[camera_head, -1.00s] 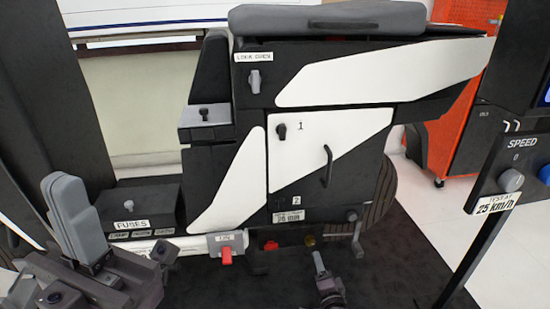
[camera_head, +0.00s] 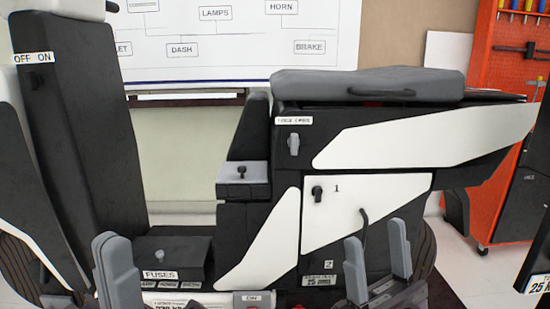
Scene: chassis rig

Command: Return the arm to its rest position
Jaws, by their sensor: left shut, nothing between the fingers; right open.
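My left gripper (camera_head: 114,262) is at the lower left, its grey fingers upright and together with nothing between them. It shows in front of the fuse box (camera_head: 172,252) and the left edge of its label. My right gripper (camera_head: 376,243) is at the lower middle right. Its two grey fingers point up and stand apart, with nothing held between them.
The black and white chassis rig (camera_head: 258,225) fills the middle, with a grey seat (camera_head: 366,84) on top. A tall black column (camera_head: 75,140) stands at left. A whiteboard (camera_head: 200,45) hangs behind. An orange tool cabinet (camera_head: 511,100) stands at right.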

